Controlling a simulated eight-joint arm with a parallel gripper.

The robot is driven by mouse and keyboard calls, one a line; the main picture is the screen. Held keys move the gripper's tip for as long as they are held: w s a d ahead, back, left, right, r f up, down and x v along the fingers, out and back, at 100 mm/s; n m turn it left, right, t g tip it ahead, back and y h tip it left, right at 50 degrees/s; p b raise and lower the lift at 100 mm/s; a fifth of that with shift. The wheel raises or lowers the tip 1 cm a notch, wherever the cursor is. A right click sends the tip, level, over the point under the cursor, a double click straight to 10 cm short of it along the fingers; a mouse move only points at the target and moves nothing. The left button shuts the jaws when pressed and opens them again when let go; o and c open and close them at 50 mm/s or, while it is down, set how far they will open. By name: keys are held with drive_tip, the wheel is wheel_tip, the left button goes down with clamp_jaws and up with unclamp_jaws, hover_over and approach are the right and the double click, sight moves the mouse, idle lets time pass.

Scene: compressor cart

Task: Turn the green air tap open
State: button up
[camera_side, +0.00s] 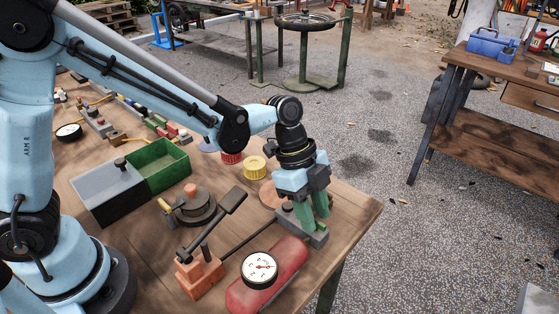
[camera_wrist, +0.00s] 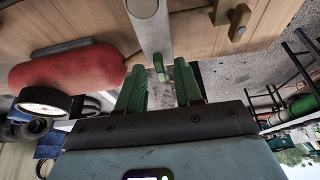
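The green air tap (camera_wrist: 158,67) is a small green lever on a long grey block (camera_wrist: 157,35) in the wrist view. The block also shows in the side view (camera_side: 316,239), at the table's right end; there my fingers hide the tap. My gripper (camera_side: 312,214) points down over the block. Its two green fingers stand apart in the wrist view (camera_wrist: 160,70), one on each side of the tap, with small gaps showing. I cannot tell whether either finger touches it.
A red tank (camera_side: 285,265) with a round white gauge (camera_side: 260,269) lies close in front of the block. An orange clamp (camera_side: 200,275) with a dark lever stands left of it. A green bin (camera_side: 158,165) and yellow cylinder (camera_side: 254,167) are farther back. The table's right edge is near.

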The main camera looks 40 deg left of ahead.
clamp_jaws()
drive_tip(key=shift+n, duration=0.3)
drive_tip(key=n, duration=0.1)
drive_tip(key=n+t, duration=0.1)
drive_tip(key=n, duration=0.1)
drive_tip(key=shift+s+t, duration=0.2)
drive_tip(key=shift+t, duration=0.1)
drive_tip(key=shift+s+n+t+y, duration=0.15)
drive_tip(key=shift+n+t+y, duration=0.4)
drive_tip(key=shift+n, duration=1.45)
unclamp_jaws()
drive_tip(key=shift+d, duration=0.1)
